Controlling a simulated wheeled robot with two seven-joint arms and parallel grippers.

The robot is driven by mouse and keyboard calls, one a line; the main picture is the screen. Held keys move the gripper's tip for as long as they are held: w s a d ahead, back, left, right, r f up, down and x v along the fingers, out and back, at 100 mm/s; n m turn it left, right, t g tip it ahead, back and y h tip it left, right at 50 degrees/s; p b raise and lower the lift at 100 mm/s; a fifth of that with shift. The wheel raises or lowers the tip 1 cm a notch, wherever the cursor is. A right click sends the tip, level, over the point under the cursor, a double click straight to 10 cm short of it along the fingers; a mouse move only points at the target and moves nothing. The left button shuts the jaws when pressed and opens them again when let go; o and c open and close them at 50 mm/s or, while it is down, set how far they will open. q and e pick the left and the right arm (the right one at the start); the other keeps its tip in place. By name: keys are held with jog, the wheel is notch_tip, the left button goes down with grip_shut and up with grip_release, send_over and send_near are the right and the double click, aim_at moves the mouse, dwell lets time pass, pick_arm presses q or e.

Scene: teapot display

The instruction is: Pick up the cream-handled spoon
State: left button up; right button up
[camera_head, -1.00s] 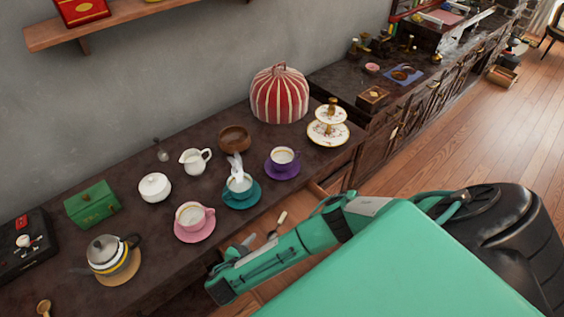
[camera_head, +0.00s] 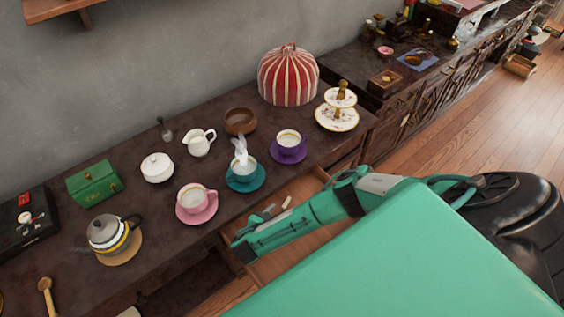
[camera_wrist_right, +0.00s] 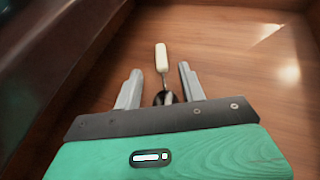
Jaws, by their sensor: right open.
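The cream-handled spoon lies in an open wooden drawer. In the right wrist view its cream handle (camera_wrist_right: 161,57) points away from me, and its dark metal bowl is close to my gripper's base. In the head view only its pale handle (camera_head: 287,202) shows beyond my right arm. My right gripper (camera_wrist_right: 160,69) is open, with one grey finger on each side of the spoon. No contact between fingers and spoon shows; the height gap is hard to tell. In the head view my arm hides most of the right gripper (camera_head: 264,213). My left gripper is not in view.
The drawer (camera_wrist_right: 235,50) has a raised wall on the left in the wrist view; its floor around the spoon is clear. Above it, the dark counter holds a pink cup (camera_head: 193,196), a teal cup (camera_head: 245,172), a purple cup (camera_head: 289,142) and a teapot (camera_head: 108,234).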

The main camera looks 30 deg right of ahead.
aim_at(285, 204)
jog(key=x, duration=0.3)
jog(key=shift+d+f, duration=0.15)
jog(key=shift+d, duration=0.2)
grip_shut()
jog(key=shift+r, duration=0.2)
